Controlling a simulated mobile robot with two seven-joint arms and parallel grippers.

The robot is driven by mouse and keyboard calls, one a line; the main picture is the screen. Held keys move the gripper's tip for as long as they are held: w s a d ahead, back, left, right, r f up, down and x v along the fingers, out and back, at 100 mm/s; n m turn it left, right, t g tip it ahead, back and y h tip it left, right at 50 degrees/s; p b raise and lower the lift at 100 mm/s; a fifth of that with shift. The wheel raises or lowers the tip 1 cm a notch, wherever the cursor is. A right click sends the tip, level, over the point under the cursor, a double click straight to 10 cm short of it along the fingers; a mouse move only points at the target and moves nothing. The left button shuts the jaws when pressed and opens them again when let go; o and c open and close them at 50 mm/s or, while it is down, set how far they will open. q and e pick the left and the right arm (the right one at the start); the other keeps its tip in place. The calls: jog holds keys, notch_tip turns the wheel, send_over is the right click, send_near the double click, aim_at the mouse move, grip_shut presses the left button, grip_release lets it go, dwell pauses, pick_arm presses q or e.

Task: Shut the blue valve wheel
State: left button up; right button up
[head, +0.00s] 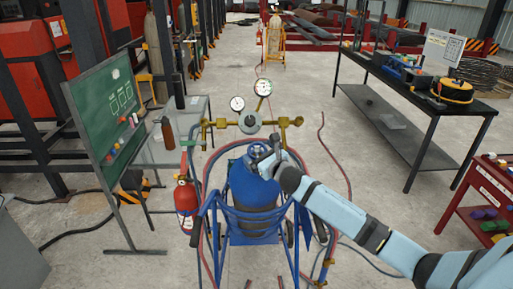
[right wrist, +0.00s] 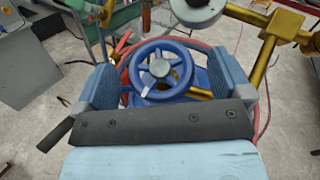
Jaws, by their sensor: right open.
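The blue valve wheel (right wrist: 160,67) has spokes and a grey hub. In the right wrist view it lies between the two fingers of my right gripper (right wrist: 163,84). The fingers are open, one to each side of the wheel; I cannot tell whether either touches it. In the head view the right gripper (head: 270,154) is at the top of the blue gas cylinder (head: 247,188) and partly hides the wheel. The cylinder stands upright in a blue cart (head: 292,262). My left gripper is in neither view.
A brass regulator with two round gauges (head: 263,88) stands just behind the wheel. A red extinguisher (head: 186,203) hangs left of the cylinder. Red hoses (head: 335,158) run around the cart. A green board (head: 106,108) stands left, and a black workbench (head: 415,100) stands right.

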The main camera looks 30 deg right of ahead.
jog(key=shift+w, duration=1)
jog(key=c, duration=0.9)
jog(key=shift+f, duration=0.1)
